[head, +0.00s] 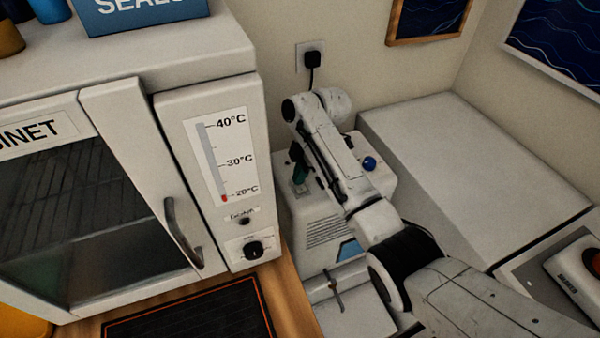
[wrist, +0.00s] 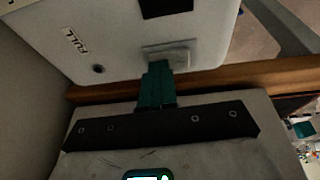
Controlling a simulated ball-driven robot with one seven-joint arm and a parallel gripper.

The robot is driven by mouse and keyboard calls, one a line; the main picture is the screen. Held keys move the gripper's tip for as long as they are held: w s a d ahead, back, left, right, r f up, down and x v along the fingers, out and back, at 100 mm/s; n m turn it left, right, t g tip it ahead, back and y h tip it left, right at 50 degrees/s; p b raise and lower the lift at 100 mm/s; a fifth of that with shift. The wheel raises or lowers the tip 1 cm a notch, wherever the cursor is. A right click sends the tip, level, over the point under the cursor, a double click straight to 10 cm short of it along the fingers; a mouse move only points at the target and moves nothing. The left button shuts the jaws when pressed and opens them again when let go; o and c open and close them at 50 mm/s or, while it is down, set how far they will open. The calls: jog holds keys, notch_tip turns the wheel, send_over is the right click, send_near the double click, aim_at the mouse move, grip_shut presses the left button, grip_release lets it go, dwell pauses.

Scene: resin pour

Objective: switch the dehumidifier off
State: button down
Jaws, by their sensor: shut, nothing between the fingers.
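The dehumidifier (head: 300,222) is a white box with a vented front, standing right of the cabinet. My gripper (head: 300,178) points down at its top, at the near left part. In the wrist view the teal fingers of my gripper (wrist: 158,68) are shut and hold nothing. Their tips are at a small pale switch plate (wrist: 181,56) on the dehumidifier's top (wrist: 120,40). The fingers cover part of the plate, so the switch's position is hidden. I cannot tell whether the tips touch it. A "FULL" label (wrist: 75,40) and a dark round indicator (wrist: 98,69) are beside the plate.
The cabinet (head: 205,95) with a thermometer scale and dial stands close on the left. A wall socket with a black plug (head: 312,59) is behind. A low white block (head: 470,165) stands at right.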

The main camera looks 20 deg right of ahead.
jog(key=shift+s+r+p, duration=0.2)
jog(key=shift+s+p, duration=0.45)
jog(key=shift+p, duration=0.15)
